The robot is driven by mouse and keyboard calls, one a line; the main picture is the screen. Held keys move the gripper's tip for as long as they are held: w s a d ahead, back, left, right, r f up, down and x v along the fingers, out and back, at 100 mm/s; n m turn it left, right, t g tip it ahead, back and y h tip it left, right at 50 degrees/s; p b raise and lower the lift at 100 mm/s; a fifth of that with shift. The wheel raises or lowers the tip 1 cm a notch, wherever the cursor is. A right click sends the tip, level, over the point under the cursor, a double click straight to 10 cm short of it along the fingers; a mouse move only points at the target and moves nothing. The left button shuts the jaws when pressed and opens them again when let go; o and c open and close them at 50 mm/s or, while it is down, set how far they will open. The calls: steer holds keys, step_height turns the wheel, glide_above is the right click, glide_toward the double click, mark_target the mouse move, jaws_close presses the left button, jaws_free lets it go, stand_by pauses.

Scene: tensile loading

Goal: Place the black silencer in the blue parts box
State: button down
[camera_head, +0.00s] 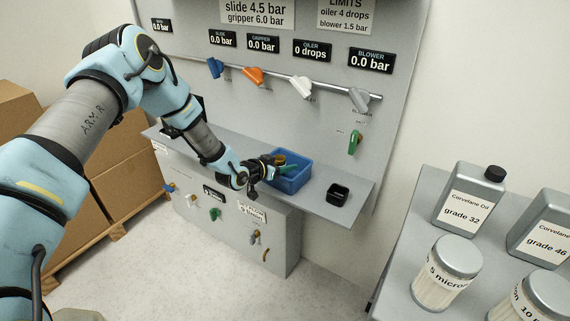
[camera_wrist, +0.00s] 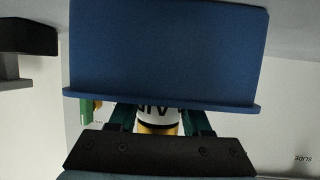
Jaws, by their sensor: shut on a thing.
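My gripper (camera_head: 277,165) is at the left side of the blue parts box (camera_head: 292,184), which stands on the grey shelf. It is shut on a small cylinder, which I take for the silencer (camera_wrist: 157,116). This has a white lettered band, a dark edge and a brass-coloured end. In the head view the brass-coloured part (camera_head: 280,157) shows at the fingertips, by the box's rear left rim. In the wrist view the blue box (camera_wrist: 165,50) fills the upper middle, behind the fingers (camera_wrist: 158,120). Whether the cylinder is over the rim or beside it, I cannot tell.
A small open black tray (camera_head: 338,195) sits right of the blue box on the shelf (camera_head: 345,212). A rail with coloured valve handles (camera_head: 253,76) and a green handle (camera_head: 354,143) are behind. Oil bottles (camera_head: 468,200) and jars (camera_head: 447,272) stand on a table at right.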

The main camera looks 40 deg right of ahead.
steer(key=shift+f, duration=0.1)
steer(key=shift+f, duration=0.15)
steer(key=shift+c, duration=1.8)
jaws_free()
steer(key=shift+r, duration=0.2)
steer(key=shift+r, duration=0.2)
steer(key=b+v, duration=0.4)
steer(key=v, duration=0.8)
